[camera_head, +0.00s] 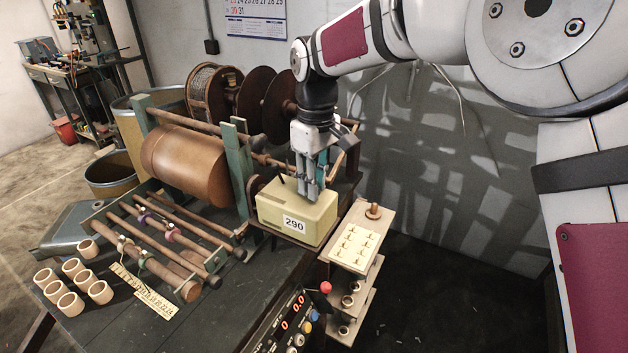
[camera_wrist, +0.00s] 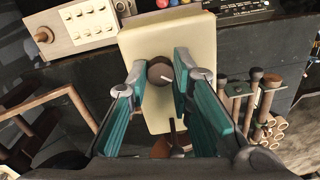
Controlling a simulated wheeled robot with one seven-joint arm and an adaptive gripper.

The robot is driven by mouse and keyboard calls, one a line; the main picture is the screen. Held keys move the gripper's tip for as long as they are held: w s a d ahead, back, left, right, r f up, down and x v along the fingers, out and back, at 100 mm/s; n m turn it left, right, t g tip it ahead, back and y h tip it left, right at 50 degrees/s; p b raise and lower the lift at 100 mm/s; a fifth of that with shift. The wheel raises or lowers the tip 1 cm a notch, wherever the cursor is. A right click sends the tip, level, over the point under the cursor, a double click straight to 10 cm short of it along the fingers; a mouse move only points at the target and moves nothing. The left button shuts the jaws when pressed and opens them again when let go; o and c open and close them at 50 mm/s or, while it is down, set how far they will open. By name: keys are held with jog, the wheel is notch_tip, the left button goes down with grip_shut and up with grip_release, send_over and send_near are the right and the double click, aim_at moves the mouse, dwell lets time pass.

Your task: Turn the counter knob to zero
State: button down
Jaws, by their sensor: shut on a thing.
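The counter (camera_head: 298,210) is a cream box marked 290 at the right end of the winding machine in the head view. Its top also shows in the wrist view (camera_wrist: 142,45). The counter knob (camera_wrist: 160,71) is a round brown knob with a white line on the top of the box. My gripper (camera_head: 308,190) points down onto the box top. In the wrist view its teal-padded fingers (camera_wrist: 161,79) sit on either side of the knob, shut on it. The knob is hidden behind the fingers in the head view.
A switch panel (camera_head: 356,246) on a small wooden stand is just right of the counter. A control box with red digits (camera_head: 284,325) and a red ball lever (camera_head: 325,287) are in front. The copper-coloured drum (camera_head: 185,165) and rods are to the left, with wooden rings on the bench.

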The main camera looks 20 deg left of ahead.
jog(key=m+p, duration=0.1)
jog(key=m, duration=0.4)
jog(key=shift+s+r+m, duration=0.1)
jog(key=shift+m, duration=0.2)
jog(key=shift+m+p, duration=0.7)
jog(key=shift+m, duration=1.5)
jog(key=c, duration=1.4)
grip_release()
notch_tip(320, 180, up, 12)
jog(key=shift+d+f, duration=0.1)
jog(key=shift+d, duration=0.05)
